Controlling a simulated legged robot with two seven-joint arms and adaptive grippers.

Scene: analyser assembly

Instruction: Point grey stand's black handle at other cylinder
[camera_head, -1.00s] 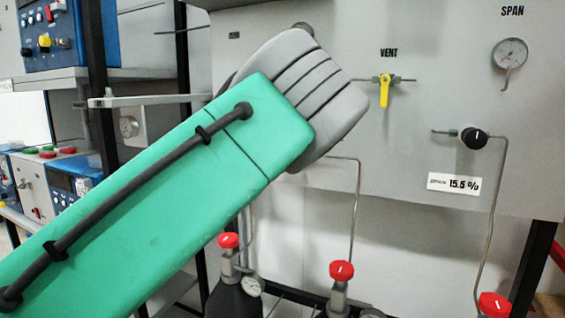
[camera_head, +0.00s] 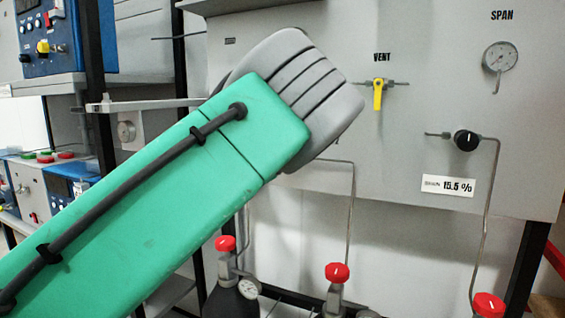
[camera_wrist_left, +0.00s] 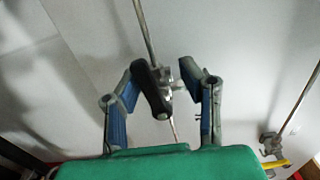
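The grey stand (camera_head: 420,110) fills the right of the head view, with VENT and SPAN labels. In the left wrist view a black handle (camera_wrist_left: 150,88) sits on a metal fitting on a thin pipe, between the two fingers of my left gripper (camera_wrist_left: 167,72). The left finger is close against the handle; a gap shows at the right finger, so the gripper looks open around it. My green arm hides the gripper and this handle in the head view. Dark cylinders with red valve knobs (camera_head: 225,243) (camera_head: 337,272) (camera_head: 488,305) stand below the panel. My right gripper is out of view.
A yellow VENT handle (camera_head: 378,95) points down, and it also shows in the left wrist view (camera_wrist_left: 274,163). A black SPAN knob (camera_head: 467,140), a dial gauge (camera_head: 499,56) and a 15.5 % label (camera_head: 447,186) are at right. Blue instruments (camera_head: 50,38) stand on shelves at left.

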